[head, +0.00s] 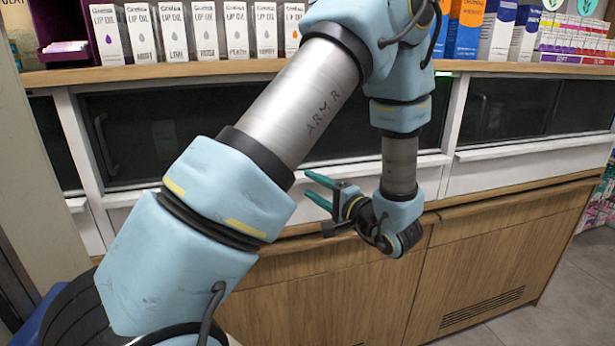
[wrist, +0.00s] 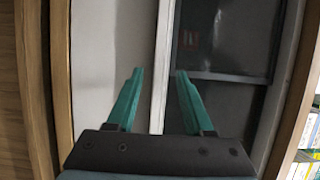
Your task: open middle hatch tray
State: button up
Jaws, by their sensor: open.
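The middle hatch (head: 150,125) is a dark glass panel in a white frame, partly hidden behind my arm. Its white tray (head: 125,199) is the ledge and front below the glass, and it looks flush with the counter. My gripper (head: 307,185) has two green fingers, apart and empty, pointing left in front of the tray front. In the wrist view my gripper (wrist: 160,72) is turned sideways to the counter. The white tray lip (wrist: 164,50) runs between the fingertips, with the dark glass (wrist: 225,45) on the right. I cannot tell whether the fingers touch the lip.
A right hatch (head: 535,105) with its own white ledge (head: 535,146) is beside it. A wooden shelf (head: 190,71) above bears several boxes. Grey floor (head: 560,300) is free at the lower right.

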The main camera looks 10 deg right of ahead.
jog(key=shift+x, duration=1.1)
grip_shut()
dwell(0.7)
